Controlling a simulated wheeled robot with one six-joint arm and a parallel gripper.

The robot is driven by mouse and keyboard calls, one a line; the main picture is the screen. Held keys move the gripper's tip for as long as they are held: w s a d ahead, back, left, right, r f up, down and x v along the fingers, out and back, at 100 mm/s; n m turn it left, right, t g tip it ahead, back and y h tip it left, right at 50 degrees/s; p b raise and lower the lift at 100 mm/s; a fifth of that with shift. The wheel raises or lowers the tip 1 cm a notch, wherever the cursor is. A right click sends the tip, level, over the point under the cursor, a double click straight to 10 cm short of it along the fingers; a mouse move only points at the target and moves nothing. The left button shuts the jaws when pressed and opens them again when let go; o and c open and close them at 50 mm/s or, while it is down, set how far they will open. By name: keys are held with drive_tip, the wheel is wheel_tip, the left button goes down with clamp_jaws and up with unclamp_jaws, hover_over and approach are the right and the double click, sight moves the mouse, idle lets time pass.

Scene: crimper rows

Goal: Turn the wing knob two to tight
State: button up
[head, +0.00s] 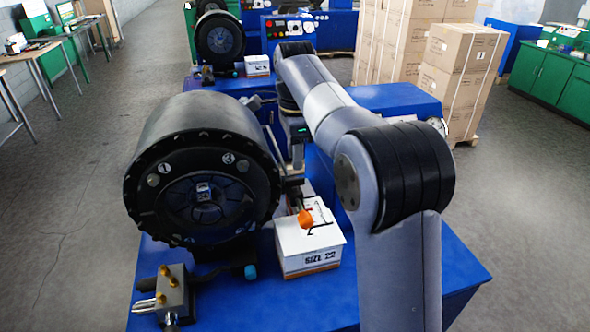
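A large black crimper drum (203,135) with a ribbed rim faces me on a blue bench. Its front face carries small pale round marks, one reading like a 1 (165,168) and one like a 3 (228,158). A small light-coloured piece (203,190) sits at the hub. I cannot make out which part is wing knob two. My gripper (293,183) points down just right of the drum's rim, behind my arm's wrist. Its fingers are small and dark, and I cannot tell whether they are open or touching anything.
A white box marked SIZE 22 (310,245), with an orange piece (305,218) at its top, stands right of the drum. A metal block with pins (172,290) is at front left. Another drum (220,40) and stacked cartons (460,75) stand behind.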

sight(295, 178)
wheel_tip(295, 178, up, 5)
drive_tip(key=shift+f, duration=0.15)
drive_tip(key=shift+f, duration=0.15)
wheel_tip(295, 178, down, 11)
drive_tip(key=shift+r+p, duration=0.2)
drive_tip(key=shift+p, duration=0.1)
idle(0.5)
